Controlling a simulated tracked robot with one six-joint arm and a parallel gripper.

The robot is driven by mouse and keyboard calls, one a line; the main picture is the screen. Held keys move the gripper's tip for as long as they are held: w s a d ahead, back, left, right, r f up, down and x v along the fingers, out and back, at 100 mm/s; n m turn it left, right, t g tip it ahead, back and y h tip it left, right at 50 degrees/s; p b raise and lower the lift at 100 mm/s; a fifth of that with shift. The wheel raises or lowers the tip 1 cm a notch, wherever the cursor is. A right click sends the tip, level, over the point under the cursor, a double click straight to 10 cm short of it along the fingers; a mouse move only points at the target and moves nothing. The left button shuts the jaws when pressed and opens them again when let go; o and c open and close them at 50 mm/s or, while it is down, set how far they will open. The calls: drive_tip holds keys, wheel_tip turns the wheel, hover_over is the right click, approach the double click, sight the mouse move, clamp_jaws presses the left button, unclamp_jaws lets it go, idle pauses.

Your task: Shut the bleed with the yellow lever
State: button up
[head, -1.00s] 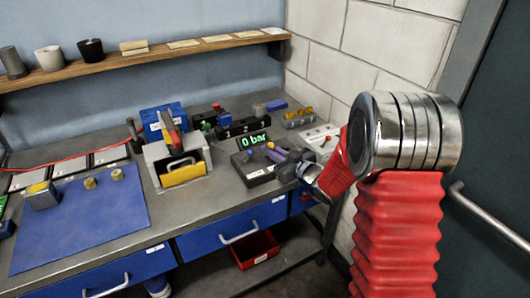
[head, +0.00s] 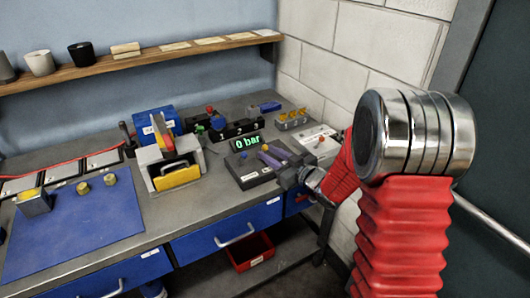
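A dark box (head: 243,178) with a green display reading "0 bar" (head: 247,143) sits on the bench right of centre. A small yellow knob (head: 264,148) shows on it, probably the end of the yellow lever; the rest of the lever is hidden or too small to tell. A small blue knob (head: 243,155) is to its left.
A grey machine with a yellow front panel (head: 178,178) stands to the left. A black block numbered 1 to 3 (head: 238,129) is behind. A white box with an orange knob (head: 321,139) is at the right. A blue mat (head: 85,225) with brass pieces lies at the left.

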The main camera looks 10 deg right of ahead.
drive_tip(key=v, duration=1)
drive_tip(key=shift+s, duration=0.25)
drive_tip(key=shift+d, duration=0.15)
